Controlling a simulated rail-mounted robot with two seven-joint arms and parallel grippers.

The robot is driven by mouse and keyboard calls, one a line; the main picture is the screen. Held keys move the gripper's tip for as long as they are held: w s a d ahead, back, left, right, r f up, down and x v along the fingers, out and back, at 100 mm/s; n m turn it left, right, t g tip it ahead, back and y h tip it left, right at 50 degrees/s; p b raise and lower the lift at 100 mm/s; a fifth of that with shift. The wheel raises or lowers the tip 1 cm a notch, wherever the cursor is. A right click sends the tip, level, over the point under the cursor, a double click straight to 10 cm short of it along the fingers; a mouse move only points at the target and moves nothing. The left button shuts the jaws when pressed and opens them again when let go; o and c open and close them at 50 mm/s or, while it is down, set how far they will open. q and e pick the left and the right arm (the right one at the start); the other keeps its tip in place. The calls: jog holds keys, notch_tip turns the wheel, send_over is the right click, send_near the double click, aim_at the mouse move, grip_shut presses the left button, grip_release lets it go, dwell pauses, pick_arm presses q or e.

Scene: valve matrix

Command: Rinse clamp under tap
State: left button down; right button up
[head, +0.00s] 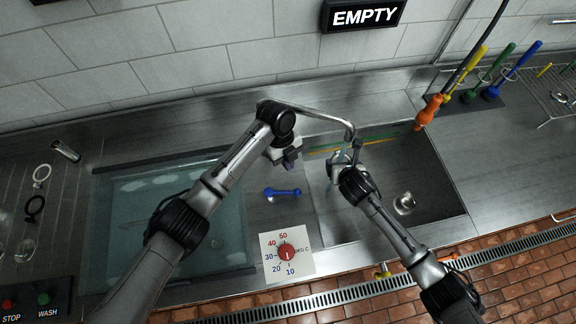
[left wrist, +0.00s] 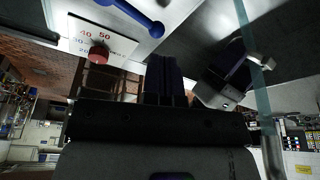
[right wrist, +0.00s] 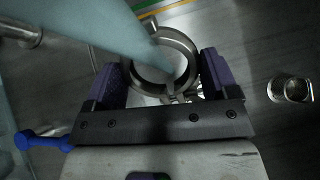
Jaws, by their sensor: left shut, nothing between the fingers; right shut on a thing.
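The metal clamp (right wrist: 189,48), an open ring with a screw, is held between the purple fingers of my right gripper (right wrist: 166,82). In the head view my right gripper (head: 345,165) is over the right sink basin, below the outlet of the curved tap (head: 318,114). A pale blue translucent water stream (right wrist: 90,28) crosses the right wrist view and meets the ring. My left gripper (head: 290,158) is shut and empty beside the basin's left side, above the blue lever (head: 282,193). The lever also shows in the left wrist view (left wrist: 130,14), as do the left fingers (left wrist: 166,80).
A round metal fitting (head: 405,203) lies in the right basin (head: 440,196). A water-filled tank (head: 125,215) lies under my left arm. A temperature dial (head: 286,252) is in front. An orange spray nozzle (head: 427,112) and coloured brushes (head: 500,72) stand at the back right.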

pick_arm(q)
jog(key=x, duration=0.9)
jog(key=shift+s, duration=0.1)
jog(key=shift+s+d+f+m, duration=0.1)
jog(key=shift+s+d+m, duration=0.15)
jog(key=shift+s+m, duration=0.35)
jog(key=v, duration=1)
jog(key=shift+w, duration=0.2)
jog(key=shift+s+d, duration=0.1)
jog(key=shift+d, duration=0.05)
dwell(0.7)
